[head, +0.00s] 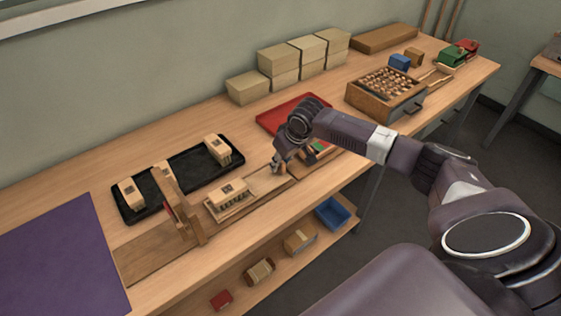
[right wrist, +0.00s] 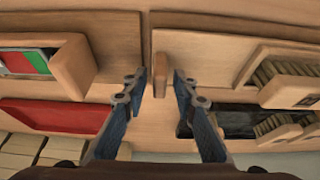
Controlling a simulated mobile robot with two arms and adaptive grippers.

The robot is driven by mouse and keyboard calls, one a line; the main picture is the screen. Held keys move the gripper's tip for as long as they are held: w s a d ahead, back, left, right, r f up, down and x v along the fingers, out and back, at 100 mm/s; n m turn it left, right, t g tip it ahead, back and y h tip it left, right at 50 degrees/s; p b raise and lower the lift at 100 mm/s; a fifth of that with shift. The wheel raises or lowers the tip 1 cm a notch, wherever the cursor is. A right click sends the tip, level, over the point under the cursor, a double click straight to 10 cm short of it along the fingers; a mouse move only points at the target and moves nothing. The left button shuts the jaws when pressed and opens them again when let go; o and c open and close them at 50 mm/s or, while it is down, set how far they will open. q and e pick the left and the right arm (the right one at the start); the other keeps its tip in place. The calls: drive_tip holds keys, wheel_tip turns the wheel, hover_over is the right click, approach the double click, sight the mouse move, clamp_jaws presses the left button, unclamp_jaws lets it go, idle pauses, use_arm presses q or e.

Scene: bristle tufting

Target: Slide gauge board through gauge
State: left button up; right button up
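The gauge (head: 184,205) is an upright wooden frame standing across a brown wooden track (head: 145,257) on the bench. To its right lies the pale gauge board (head: 266,182), carrying a wooden brush block (head: 230,196) with bristles showing; the block also shows in the right wrist view (right wrist: 292,90). A small upright wooden peg (right wrist: 160,76) stands at the board's right end. My right gripper (head: 279,168) is over that end; in the right wrist view it (right wrist: 160,84) is open, fingers on either side of the peg with visible gaps. My left gripper is not in view.
A black tray (head: 150,207) with several wooden blocks lies behind the gauge. A red tray (head: 268,122) and a wooden holder with red and green pieces (right wrist: 75,68) are near my right gripper. A purple mat (head: 60,260) covers the left end.

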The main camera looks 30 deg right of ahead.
sight(217, 196)
drive_tip(key=c, duration=0.5)
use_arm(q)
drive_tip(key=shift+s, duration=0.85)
use_arm(e)
clamp_jaws()
